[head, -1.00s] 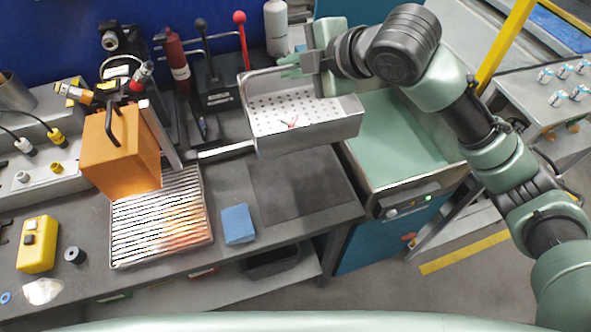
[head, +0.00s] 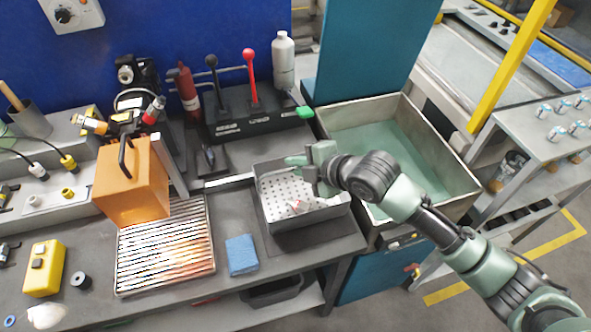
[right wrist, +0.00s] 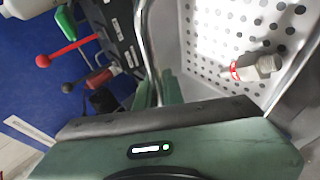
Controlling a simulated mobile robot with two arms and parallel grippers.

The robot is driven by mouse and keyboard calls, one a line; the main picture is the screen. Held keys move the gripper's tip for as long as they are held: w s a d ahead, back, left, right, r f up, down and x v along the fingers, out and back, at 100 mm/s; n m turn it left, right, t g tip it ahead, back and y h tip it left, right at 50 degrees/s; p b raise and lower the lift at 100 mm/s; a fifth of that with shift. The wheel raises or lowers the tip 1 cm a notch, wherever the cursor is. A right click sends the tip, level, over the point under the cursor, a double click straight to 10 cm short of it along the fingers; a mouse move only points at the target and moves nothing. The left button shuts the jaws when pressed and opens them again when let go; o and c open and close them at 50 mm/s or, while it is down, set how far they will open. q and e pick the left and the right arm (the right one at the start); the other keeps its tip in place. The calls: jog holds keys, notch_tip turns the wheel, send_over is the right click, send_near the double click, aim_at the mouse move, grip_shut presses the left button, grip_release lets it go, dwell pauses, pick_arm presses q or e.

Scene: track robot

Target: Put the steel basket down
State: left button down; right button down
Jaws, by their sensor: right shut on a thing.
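The steel basket (head: 335,212) is a grey, open-topped tray with a perforated floor. In the head view it is level over the dark mat at the right end of the workbench (head: 225,285), very low or touching; I cannot tell which. In the right wrist view the basket's perforated floor (right wrist: 215,45) fills the upper right, and the rim runs to the gripper (right wrist: 160,92). A small pale piece with a red ring (right wrist: 258,68) lies inside. My left gripper is not in view.
A blue cloth (head: 241,255) and a slatted metal tray (head: 165,262) lie left of the basket. An orange box (head: 130,185) stands behind the tray. A lever box (head: 258,122) is behind the basket; a green-floored sink (head: 385,150) is to the right.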

jog(key=shift+f, duration=1.3)
jog(key=c, duration=1.5)
grip_release()
jog(key=shift+f, duration=0.1)
jog(key=shift+c, duration=0.2)
jog(key=b+v, duration=0.1)
jog(key=v, duration=1.1)
jog(key=shift+b, duration=0.3)
